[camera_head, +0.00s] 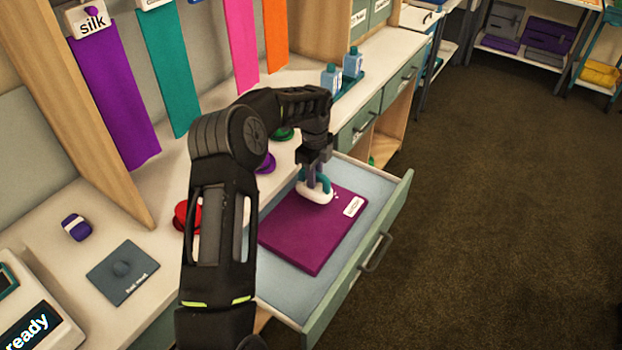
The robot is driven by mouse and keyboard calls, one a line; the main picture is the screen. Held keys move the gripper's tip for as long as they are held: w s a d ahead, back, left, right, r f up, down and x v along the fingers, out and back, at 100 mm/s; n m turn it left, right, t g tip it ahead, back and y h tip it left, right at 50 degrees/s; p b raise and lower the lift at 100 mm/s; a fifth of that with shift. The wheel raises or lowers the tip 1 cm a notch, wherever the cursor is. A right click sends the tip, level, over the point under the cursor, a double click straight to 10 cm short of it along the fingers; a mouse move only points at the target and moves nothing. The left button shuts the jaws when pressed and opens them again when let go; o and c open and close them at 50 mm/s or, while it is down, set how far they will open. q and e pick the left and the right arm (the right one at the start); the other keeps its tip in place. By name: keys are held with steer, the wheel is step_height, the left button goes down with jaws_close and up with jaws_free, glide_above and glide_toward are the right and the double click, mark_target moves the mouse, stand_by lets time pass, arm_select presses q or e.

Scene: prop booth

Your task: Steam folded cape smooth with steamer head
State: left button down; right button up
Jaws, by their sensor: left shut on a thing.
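The folded cape (308,238) is a flat magenta-purple rectangle with a small white label. It lies in an open drawer (279,289) with a pale blue-grey bottom. The steamer head (316,193) is white with a teal handle and is at the cape's far edge. My left gripper (316,173) points down and is shut on the steamer head's handle. I cannot tell whether the steamer's white base touches the cloth. My left arm covers part of the counter and the drawer's left side. My right gripper is not in view.
The drawer's green front (372,251) juts out over the brown floor. Two blue bottles (331,79) stand on the counter. A red round object (185,216) and a purple one (266,163) sit behind my arm. A grey heat-rest pad (123,272) lies at left.

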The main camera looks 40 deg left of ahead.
arm_select(q)
steer(key=shift+w+p, duration=0.65)
steer(key=shift+w, duration=1.5)
steer(key=shift+r, duration=0.1)
step_height(320, 180, up, 15)
steer(key=p, duration=0.9)
stand_by(0.5)
